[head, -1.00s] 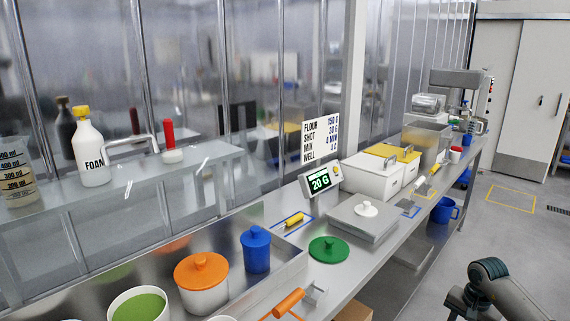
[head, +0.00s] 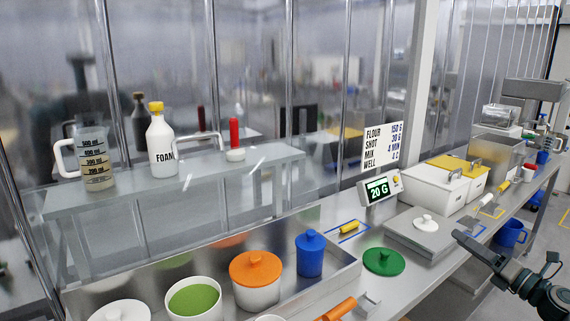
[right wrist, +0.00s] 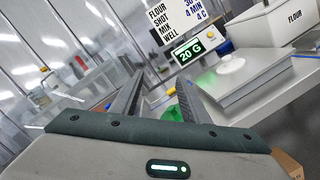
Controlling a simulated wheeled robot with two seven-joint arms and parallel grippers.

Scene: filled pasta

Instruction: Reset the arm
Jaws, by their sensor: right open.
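My right arm comes in at the lower right of the head view, with its dark gripper (head: 462,237) held in front of the steel counter's edge, near the scale. In the right wrist view the two fingers of the right gripper (right wrist: 160,84) stand apart with nothing held between them. A green lid (head: 384,261) lies on the counter to the left of the gripper; part of it shows behind the fingers. My left gripper is not in view.
The scale (head: 424,223) and its display (head: 380,190) reading 20 G stand on the counter. White bins (head: 434,188) are behind. A tray holds an orange-lidded pot (head: 256,290), a blue jar (head: 310,262) and a green-filled bowl (head: 194,299).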

